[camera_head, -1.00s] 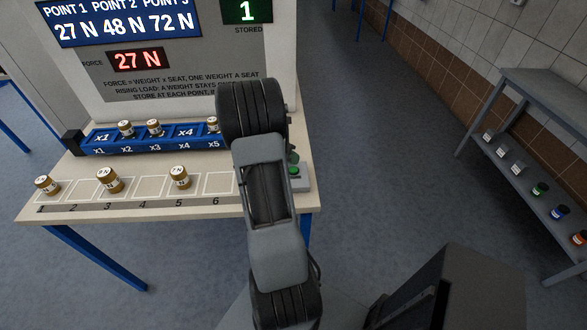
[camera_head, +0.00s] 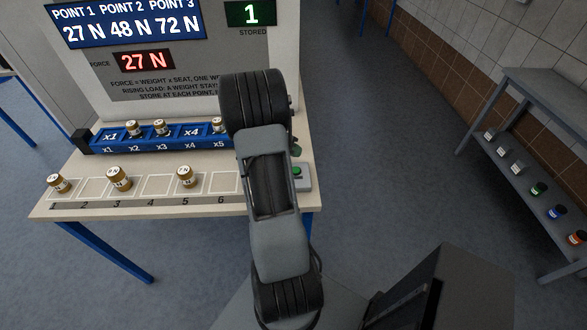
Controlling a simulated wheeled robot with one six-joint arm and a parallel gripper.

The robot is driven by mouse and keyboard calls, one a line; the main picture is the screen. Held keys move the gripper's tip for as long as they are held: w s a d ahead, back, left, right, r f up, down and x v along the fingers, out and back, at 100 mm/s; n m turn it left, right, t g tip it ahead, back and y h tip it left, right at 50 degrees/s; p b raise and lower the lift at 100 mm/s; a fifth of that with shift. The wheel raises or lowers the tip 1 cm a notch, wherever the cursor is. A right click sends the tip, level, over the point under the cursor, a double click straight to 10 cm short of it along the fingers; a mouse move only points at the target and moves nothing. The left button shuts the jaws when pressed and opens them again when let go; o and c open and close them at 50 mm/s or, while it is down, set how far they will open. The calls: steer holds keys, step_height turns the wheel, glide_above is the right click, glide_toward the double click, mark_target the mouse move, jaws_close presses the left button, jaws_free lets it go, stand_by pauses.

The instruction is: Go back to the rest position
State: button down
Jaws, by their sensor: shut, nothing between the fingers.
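My arm (camera_head: 272,190) rises from the bottom centre and bends over the right part of the table. My gripper is not visible; the arm's upper end hides that area. The blue rail (camera_head: 175,140) with seats marked x1 to x5 lies along the back of the table. Brass weights stand on it at x2 (camera_head: 134,128) and x3 (camera_head: 160,128), and another (camera_head: 217,125) at x5, partly behind my arm. More weights stand on the front row at spots 1 (camera_head: 59,183), 3 (camera_head: 119,179) and 5 (camera_head: 185,177).
A box with a green button (camera_head: 298,175) sits at the table's right edge, beside my arm. The panel reads 27 N on its red display (camera_head: 143,60) and 1 stored on its green display (camera_head: 250,13). A grey shelf (camera_head: 545,95) with small jars stands right. Open floor (camera_head: 385,180) lies between.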

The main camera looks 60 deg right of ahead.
stand_by(0.3)
steer(key=shift+m, duration=0.9)
steer(key=a+m, duration=0.1)
steer(key=f+m+y, duration=0.1)
steer(key=m, duration=0.1)
steer(key=s+a+m, duration=0.1)
steer(key=shift+a+f+y, duration=0.3)
steer(key=shift+a+f, duration=0.05)
steer(key=shift+f, duration=0.05)
steer(key=a+m, duration=0.1)
steer(key=a+m+y, duration=0.1)
steer(key=m, duration=0.1)
steer(key=shift+a+r+m, duration=0.25)
steer(key=shift+r+m, duration=0.05)
steer(key=w+a+r+m+t+y, duration=0.1)
steer(key=a+r+m+t, duration=0.2)
steer(key=a, duration=0.8)
steer(key=w+a+r+m+t+y, duration=0.1)
steer(key=a+r+m+t, duration=0.2)
steer(key=a+r, duration=0.5)
steer(key=a+r+m+t+y, duration=0.2)
steer(key=a+r+t, duration=0.3)
steer(key=a, duration=0.9)
steer(key=shift+w+a+r+m, duration=0.15)
steer(key=shift+w+r+m, duration=0.25)
steer(key=shift+r+m, duration=0.25)
